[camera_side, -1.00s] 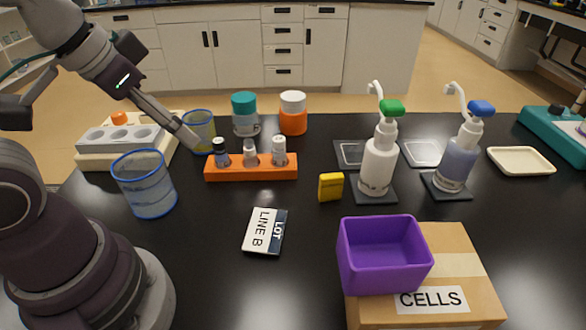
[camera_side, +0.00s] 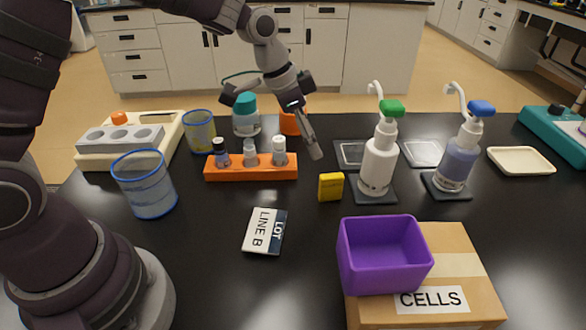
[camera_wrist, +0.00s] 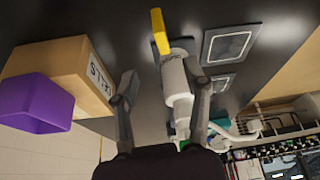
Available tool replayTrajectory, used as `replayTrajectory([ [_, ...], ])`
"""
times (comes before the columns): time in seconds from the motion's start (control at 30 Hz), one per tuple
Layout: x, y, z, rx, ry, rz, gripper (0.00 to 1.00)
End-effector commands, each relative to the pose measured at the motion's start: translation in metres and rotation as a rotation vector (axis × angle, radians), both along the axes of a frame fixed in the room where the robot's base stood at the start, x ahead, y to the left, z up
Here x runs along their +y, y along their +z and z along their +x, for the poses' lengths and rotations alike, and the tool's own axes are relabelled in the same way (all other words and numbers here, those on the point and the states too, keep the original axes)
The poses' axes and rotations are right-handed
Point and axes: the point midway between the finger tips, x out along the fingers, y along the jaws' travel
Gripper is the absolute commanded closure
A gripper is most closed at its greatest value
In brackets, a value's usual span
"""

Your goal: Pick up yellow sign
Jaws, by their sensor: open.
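The yellow sign (camera_side: 330,187) is a small upright block on the black bench, left of the white pump bottle. It also shows at the top of the wrist view (camera_wrist: 159,31), beyond my fingertips. My gripper (camera_side: 316,152) is open and empty, above and behind the sign in the side view. In the wrist view my gripper (camera_wrist: 168,84) has its two fingers spread apart, with the white bottle (camera_wrist: 175,80) seen between them. The sign is not between the fingers.
The white pump bottle (camera_side: 378,165) with a green top stands close right of the sign. An orange vial rack (camera_side: 250,174) is to the left. A purple bin (camera_side: 384,277) sits on a cardboard box (camera_side: 465,270) in front. Bare bench lies before the sign.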

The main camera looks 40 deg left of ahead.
Motion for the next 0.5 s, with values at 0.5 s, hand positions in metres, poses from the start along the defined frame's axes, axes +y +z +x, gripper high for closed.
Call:
replayTrajectory([
  [0.5,-0.022,-0.078,0.031,0.005,-0.005,-0.001,0.52],
])
